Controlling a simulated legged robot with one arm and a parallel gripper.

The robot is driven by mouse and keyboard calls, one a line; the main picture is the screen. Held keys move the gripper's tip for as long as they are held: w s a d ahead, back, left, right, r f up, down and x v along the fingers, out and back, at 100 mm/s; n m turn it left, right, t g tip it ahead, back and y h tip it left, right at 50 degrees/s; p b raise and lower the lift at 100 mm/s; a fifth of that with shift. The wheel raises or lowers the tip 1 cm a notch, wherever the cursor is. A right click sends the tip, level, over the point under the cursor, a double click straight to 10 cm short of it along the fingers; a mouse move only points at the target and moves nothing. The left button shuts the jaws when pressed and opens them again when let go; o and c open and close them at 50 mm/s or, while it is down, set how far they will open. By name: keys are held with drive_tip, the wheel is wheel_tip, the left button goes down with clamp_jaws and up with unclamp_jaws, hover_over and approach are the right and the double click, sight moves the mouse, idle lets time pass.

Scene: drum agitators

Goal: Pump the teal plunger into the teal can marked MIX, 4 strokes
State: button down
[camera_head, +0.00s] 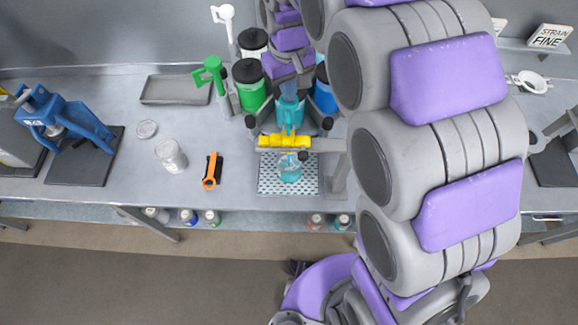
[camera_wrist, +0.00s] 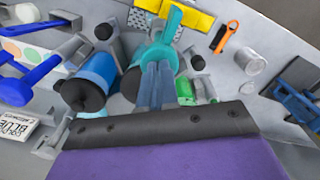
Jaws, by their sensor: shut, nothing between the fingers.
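The teal plunger (camera_wrist: 171,22) stands in front of my fingers in the wrist view, with its upright teal handle beyond their tips. My gripper (camera_wrist: 160,68) is shut and empty, its blue-grey fingers together close to the teal part; I cannot tell whether they touch it. In the head view my gripper (camera_head: 289,86) points down over the teal piece (camera_head: 290,113), behind the yellow bar. The teal can is mostly hidden by my gripper and the yellow bar, and no MIX marking is readable.
A yellow bar (camera_head: 284,141) stands above a perforated tray (camera_head: 305,186) holding a clear vessel with teal liquid (camera_head: 289,169). Green (camera_head: 250,94) and blue (camera_head: 325,98) cans stand close either side. An orange-black tool (camera_head: 211,171) lies left. The blue press (camera_head: 62,118) stands far left.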

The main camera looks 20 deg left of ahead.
drive_tip(key=shift+f, duration=0.3)
drive_tip(key=shift+r, duration=0.15)
drive_tip(key=shift+r+p, duration=0.4)
drive_tip(key=shift+r, duration=0.95)
wheel_tip(320, 180, up, 6)
drive_tip(key=p, duration=0.2)
idle(0.6)
